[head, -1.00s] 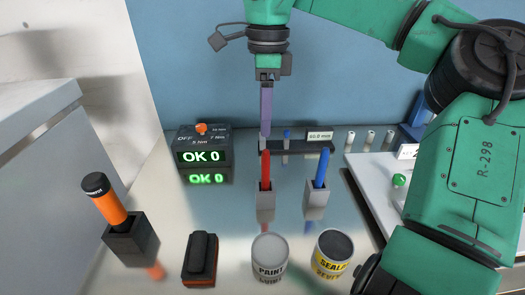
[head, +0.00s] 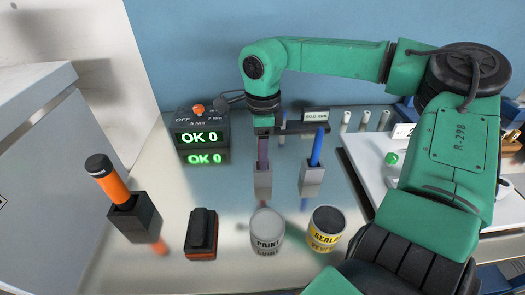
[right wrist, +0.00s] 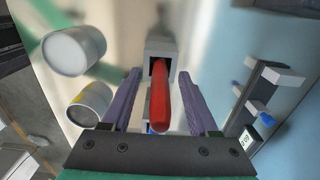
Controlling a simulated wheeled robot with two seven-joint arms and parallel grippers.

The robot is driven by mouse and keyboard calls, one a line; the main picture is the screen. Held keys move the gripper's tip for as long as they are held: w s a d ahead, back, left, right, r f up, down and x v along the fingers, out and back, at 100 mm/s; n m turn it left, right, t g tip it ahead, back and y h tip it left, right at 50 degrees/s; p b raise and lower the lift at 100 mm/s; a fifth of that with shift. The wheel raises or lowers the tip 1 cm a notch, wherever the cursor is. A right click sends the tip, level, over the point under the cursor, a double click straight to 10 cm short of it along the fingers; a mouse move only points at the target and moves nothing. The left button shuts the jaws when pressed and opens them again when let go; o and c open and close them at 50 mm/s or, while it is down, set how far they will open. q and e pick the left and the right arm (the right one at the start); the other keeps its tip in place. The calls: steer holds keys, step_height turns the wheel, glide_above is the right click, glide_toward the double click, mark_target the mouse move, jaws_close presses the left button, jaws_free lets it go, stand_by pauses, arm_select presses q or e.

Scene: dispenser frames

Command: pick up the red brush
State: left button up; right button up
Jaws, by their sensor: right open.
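The red brush (right wrist: 160,108) stands in a grey square holder, which shows in the right wrist view (right wrist: 152,47) and in the head view (head: 263,184). My right gripper (head: 263,163) is open over this holder, pointing down. In the right wrist view its two purple fingers (right wrist: 160,76) lie on either side of the red brush, with gaps on both sides. In the head view the brush is hidden behind the gripper. My left gripper is not in view.
A blue brush (head: 317,147) stands in its own grey holder (head: 312,178) close to the right. In front are a paint can (head: 267,229), a sealant can (head: 326,228) and a dark block (head: 201,232). An orange-handled tool (head: 109,181) is at the left.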

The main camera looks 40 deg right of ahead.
jaws_close()
steer(key=shift+r, duration=0.15)
step_height(320, 180, up, 12)
steer(key=shift+w+r, duration=0.1)
steer(key=shift+r, duration=0.1)
step_height(320, 180, up, 15)
steer(key=p, duration=0.2)
steer(key=shift+r+p, duration=0.2)
steer(key=shift+p, duration=0.15)
